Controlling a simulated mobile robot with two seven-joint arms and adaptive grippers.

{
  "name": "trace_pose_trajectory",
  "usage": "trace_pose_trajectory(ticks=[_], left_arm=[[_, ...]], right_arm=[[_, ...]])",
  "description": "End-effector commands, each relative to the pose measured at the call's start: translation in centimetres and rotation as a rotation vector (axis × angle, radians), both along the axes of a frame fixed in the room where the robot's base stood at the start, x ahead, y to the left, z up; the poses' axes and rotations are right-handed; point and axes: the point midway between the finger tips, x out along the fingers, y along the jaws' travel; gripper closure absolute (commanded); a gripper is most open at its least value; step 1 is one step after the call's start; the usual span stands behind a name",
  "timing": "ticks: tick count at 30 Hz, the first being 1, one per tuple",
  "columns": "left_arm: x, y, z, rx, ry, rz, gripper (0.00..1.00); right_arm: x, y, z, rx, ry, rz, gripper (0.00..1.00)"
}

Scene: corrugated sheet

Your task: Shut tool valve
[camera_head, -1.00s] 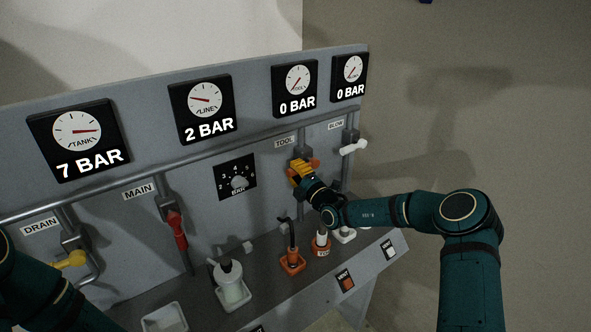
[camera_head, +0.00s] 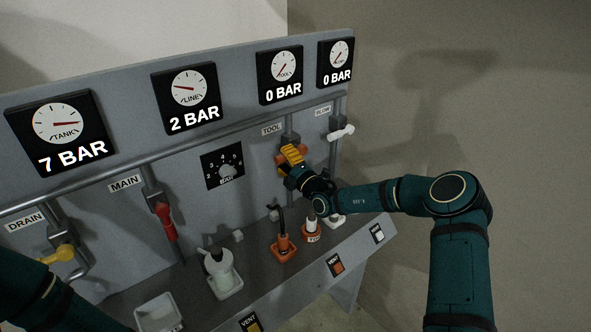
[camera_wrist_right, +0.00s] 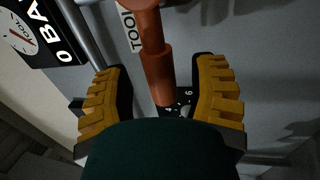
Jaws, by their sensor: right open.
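The tool valve handle (camera_head: 305,151) is orange and sits under the TOOL label on the panel, appearing to lie crosswise to its pipe. In the right wrist view the orange handle (camera_wrist_right: 157,75) runs between the two fingers, with a gap on each side. My right gripper (camera_head: 291,156) has yellow ridged fingers, is open, and is at the valve, hiding part of it in the head view. It also shows in the right wrist view (camera_wrist_right: 160,100). The TOOL gauge (camera_head: 282,66) reads 0 BAR. My left arm shows at the lower left, its gripper out of sight.
The white BLOW handle (camera_head: 341,132) is close to the right of the tool valve. The red MAIN handle (camera_head: 166,222) and yellow DRAIN handle (camera_head: 57,254) are farther left. Below, the shelf holds a white bottle (camera_head: 218,265) and an orange-based item (camera_head: 283,246).

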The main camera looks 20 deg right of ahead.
Motion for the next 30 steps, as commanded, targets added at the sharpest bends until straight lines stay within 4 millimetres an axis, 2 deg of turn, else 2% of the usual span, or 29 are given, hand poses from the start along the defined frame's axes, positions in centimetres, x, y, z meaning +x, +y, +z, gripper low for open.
trace_pose_trajectory(ticks=[9, 15, 21, 30], left_arm=[[0.0, 0.0, 0.0, 0.0, 0.0, 0.0, 0.2], [0.0, 0.0, 0.0, 0.0, 0.0, 0.0, 0.2], [0.0, 0.0, 0.0, 0.0, 0.0, 0.0, 0.2], [0.0, 0.0, 0.0, 0.0, 0.0, 0.0, 0.2]], right_arm=[[-5.6, -2.1, -1.2, -0.001, 0.002, -0.002, 0.42], [-8.7, -3.2, -1.8, -0.001, 0.0, -0.002, 0.42], [-10.1, -3.7, -2.0, 0.0, -0.002, -0.001, 0.42], [-10.3, -3.7, -2.1, 0.0, -0.002, -0.001, 0.42]])
